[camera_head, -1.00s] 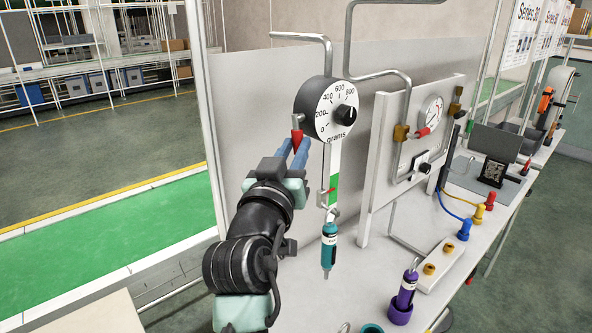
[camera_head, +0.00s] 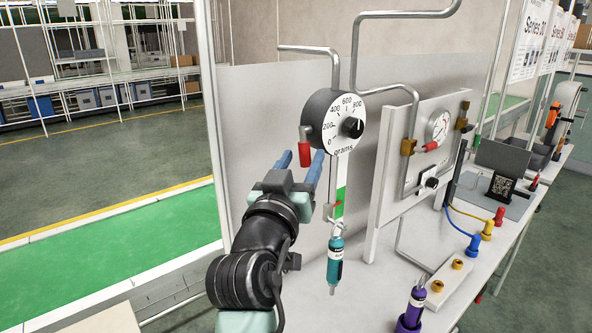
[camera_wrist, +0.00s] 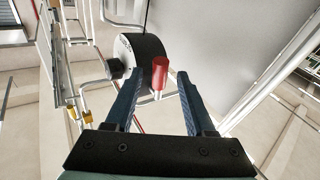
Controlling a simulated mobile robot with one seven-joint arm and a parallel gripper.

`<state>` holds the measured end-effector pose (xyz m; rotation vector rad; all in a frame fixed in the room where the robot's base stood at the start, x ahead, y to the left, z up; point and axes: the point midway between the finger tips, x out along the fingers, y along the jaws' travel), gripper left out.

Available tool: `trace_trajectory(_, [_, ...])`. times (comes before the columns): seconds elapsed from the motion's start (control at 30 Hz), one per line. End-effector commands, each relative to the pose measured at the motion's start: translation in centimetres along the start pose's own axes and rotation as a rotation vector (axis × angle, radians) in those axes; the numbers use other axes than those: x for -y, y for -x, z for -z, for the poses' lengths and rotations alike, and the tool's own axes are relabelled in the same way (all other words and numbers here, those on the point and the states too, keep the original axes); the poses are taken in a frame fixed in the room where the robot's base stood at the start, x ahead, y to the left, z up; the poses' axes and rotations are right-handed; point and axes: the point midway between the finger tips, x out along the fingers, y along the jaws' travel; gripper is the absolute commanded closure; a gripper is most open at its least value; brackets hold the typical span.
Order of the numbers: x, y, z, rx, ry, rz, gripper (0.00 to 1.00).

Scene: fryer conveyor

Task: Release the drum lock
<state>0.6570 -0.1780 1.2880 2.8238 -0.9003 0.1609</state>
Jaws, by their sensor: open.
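The drum (camera_head: 318,115) is a dark round housing with a white dial marked in grams and a black knob (camera_head: 352,127). A red handle (camera_head: 305,153) hangs from a metal fitting on the drum's left side; I take it as the lock. It also shows in the wrist view (camera_wrist: 160,72), where the drum (camera_wrist: 150,55) is behind it. My gripper (camera_head: 301,162) is open, its blue fingers apart on either side of the handle's lower end. In the wrist view my gripper (camera_wrist: 157,88) has the handle between its fingertips, with visible gaps. Whether the lock is engaged cannot be told.
A teal cylinder (camera_head: 335,262) hangs below the drum's scale, close to my arm's right. A white panel with a gauge (camera_head: 438,126) stands further right. A purple cylinder (camera_head: 414,308), coloured plugs and a connector block (camera_head: 450,283) are on the bench (camera_head: 375,295).

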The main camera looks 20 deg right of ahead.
Motion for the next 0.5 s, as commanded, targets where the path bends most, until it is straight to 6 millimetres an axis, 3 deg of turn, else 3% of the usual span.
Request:
trace_trajectory(0.17, [0.1, 1.8, -0.2, -0.001, 0.000, 0.001, 0.45])
trace_trajectory(0.5, [0.2, 8.8, -0.3, -0.003, 0.000, 0.005, 0.45])
